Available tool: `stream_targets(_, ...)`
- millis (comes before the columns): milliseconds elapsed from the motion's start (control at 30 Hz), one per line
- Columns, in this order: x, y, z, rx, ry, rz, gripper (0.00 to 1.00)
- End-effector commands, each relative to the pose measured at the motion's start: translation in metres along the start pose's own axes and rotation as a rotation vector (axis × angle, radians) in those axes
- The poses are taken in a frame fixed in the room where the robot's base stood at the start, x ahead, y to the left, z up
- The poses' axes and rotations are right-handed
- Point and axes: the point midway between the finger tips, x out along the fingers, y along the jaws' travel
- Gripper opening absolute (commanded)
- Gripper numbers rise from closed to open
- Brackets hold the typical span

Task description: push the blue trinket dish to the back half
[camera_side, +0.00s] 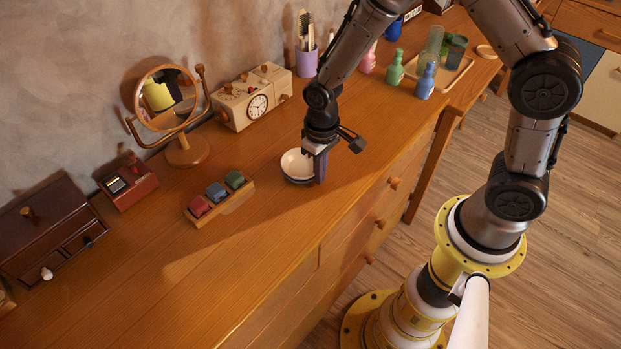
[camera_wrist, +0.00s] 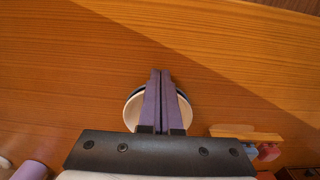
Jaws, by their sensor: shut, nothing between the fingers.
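The trinket dish (camera_side: 295,167) is a small round bowl with a pale inside and a dark blue outside, upright on the wooden dresser top. It also shows in the wrist view (camera_wrist: 133,110), partly hidden under my fingers. My gripper (camera_side: 320,178) is shut and empty, pointing down at the dish's front right side in the side view. In the wrist view my gripper (camera_wrist: 160,73) has its purple fingers together, with the tips past the dish's rim on the side away from the wall. I cannot tell whether they touch it.
A small wooden rack of coloured blocks (camera_side: 227,204) sits left of the dish. Behind stand a round mirror (camera_side: 187,152), a wooden clock box (camera_side: 240,113) and a purple cup (camera_side: 306,62). The dresser top (camera_side: 250,255) in front is clear up to its front edge.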

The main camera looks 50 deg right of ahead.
Motion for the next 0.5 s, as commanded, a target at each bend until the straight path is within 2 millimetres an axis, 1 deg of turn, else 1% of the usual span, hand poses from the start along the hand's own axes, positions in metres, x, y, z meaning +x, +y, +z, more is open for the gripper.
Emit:
stream_targets(167, -0.0005, 0.0, -0.0078, 0.0, 0.003, -0.001, 0.0)
stream_targets(500, -0.0004, 0.0, -0.0085, 0.0, 0.003, 0.0, 0.0)
